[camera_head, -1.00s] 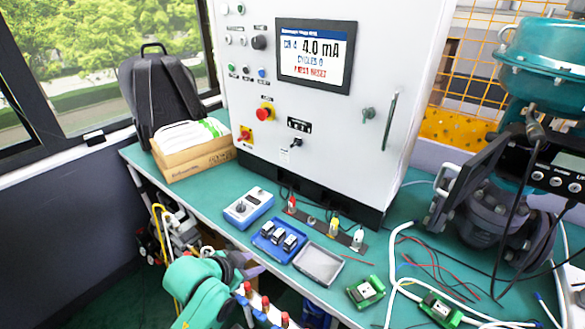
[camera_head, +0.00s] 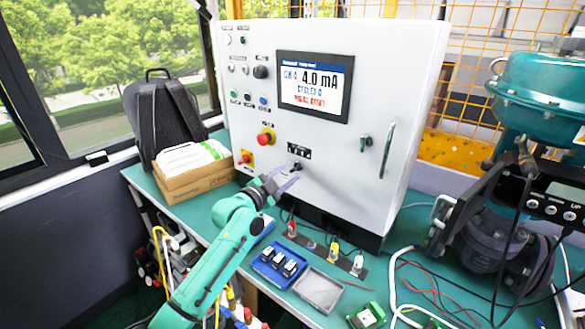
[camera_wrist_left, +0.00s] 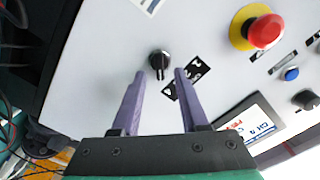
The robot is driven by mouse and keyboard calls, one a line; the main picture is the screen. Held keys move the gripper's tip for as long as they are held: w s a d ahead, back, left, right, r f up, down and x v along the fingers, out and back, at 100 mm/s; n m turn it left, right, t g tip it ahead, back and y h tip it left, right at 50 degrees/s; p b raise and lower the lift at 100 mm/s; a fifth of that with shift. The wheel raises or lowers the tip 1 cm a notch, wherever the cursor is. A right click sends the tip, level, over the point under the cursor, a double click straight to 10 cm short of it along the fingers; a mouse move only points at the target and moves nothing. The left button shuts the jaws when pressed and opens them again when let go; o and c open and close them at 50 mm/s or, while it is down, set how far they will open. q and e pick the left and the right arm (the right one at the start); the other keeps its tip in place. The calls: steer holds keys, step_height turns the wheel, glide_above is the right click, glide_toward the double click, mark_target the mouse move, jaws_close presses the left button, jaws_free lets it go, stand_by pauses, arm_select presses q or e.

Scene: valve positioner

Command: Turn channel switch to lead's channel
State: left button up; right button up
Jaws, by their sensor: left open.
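The channel switch (camera_wrist_left: 159,62) is a small black knob on the front of the white cabinet, beside a black label plate (camera_wrist_left: 190,80). In the head view the switch (camera_head: 297,167) is partly behind my gripper. My left gripper (camera_head: 283,182) is open in front of it. In the left wrist view its two purple fingers (camera_wrist_left: 160,76) point at the panel, with the knob between and just beyond their tips; I cannot tell whether they touch it. The cabinet screen (camera_head: 314,86) shows 4.0 mA, a channel line that seems to read 4, and red text.
A strip with red, yellow and white plugs (camera_head: 325,249) lies on the green bench. A blue tray (camera_head: 279,266) and a grey tray (camera_head: 318,290) are in front. A red emergency button (camera_head: 266,137) sits left of the switch. The valve body (camera_head: 490,240) stands right.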

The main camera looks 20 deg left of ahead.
arm_select(q)
steer(key=x, duration=0.2)
steer(key=shift+w+d, duration=0.1)
steer(key=shift+w, duration=0.1)
jaws_close()
steer(key=shift+n, duration=0.9)
steer(key=n, duration=0.3)
steer(key=shift+b, duration=0.3)
steer(key=n, duration=0.3)
steer(key=shift+n, duration=0.4)
steer(key=shift+a+n, duration=0.25)
steer(key=shift+n, duration=1.35)
